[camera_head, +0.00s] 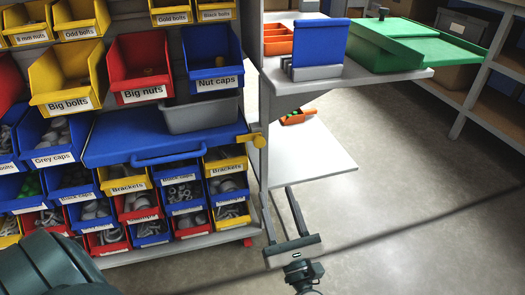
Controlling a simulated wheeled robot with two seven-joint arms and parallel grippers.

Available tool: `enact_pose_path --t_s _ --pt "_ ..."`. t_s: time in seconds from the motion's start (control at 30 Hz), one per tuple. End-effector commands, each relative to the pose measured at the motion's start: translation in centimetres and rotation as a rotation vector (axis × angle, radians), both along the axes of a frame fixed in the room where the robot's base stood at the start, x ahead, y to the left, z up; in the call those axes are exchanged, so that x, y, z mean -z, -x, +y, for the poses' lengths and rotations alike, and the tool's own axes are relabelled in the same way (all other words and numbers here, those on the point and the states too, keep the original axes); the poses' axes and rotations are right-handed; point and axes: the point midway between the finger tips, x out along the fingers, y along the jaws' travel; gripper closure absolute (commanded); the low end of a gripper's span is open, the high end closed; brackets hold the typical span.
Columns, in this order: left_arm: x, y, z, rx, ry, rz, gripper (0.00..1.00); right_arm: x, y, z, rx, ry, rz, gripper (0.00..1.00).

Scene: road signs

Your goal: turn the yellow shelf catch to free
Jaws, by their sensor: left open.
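The yellow shelf catch (250,140) sits at the right end of the blue shelf front (160,135), beside the grey rack post. It shows a rounded knob and a short yellow part; its exact turn is too small to tell. My left gripper (273,190) is at the lower middle, below and slightly right of the catch. Its two long grey fingers are spread apart, pointing up the picture, with nothing between them. It is apart from the catch. My right gripper is not in view.
Labelled bins of bolts, nuts and caps (140,75) fill the rack above and below the blue shelf. A grey table (390,80) at right holds a green case (410,45). A white lower board (310,160) juts out. Floor at lower right is clear.

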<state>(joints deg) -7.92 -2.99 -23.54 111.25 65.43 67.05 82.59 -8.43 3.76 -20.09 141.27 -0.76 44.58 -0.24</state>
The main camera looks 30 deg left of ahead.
Motion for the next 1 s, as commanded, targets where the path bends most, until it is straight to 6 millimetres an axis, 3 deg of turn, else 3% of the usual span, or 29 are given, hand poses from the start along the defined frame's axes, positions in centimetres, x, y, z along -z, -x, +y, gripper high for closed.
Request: enact_pose_path --t_s 0.6,1.0 --pt "-4.2 -6.6 7.7 0.0 -0.002 -0.002 0.56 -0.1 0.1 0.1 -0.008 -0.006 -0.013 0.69" --pt "-5.5 -8.6 10.0 0.002 0.0 0.001 0.56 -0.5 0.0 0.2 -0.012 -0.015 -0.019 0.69"
